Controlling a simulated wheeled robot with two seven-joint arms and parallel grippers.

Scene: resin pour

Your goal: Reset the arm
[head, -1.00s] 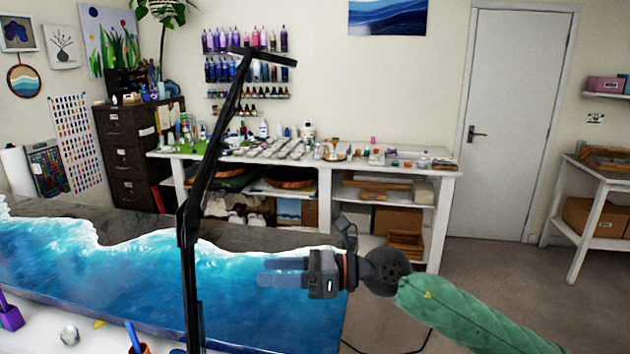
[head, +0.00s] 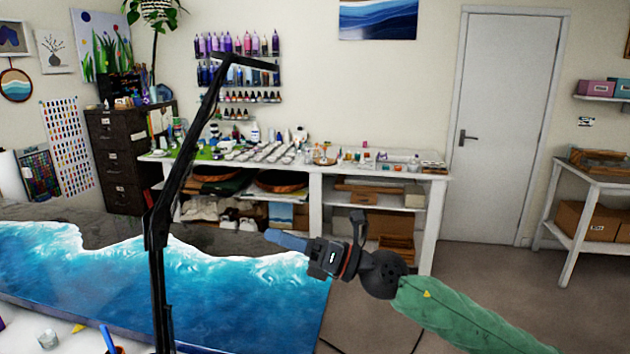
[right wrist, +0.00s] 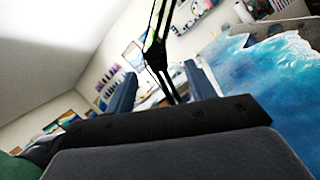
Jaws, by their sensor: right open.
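My right gripper (head: 287,241) comes in from the lower right on a green-sleeved arm. Its blue fingers point left, above the right end of the blue ocean-pattern resin table (head: 230,290). In the right wrist view, its two blue fingers (right wrist: 160,92) stand wide apart with nothing held between them. The resin table also shows at the right of that view (right wrist: 265,75). My left gripper is not in view.
A black jointed stand arm (head: 157,230) rises in front of the resin table, left of my right gripper. A white workbench (head: 435,185) with many small bottles and cups stands behind. Open floor lies right.

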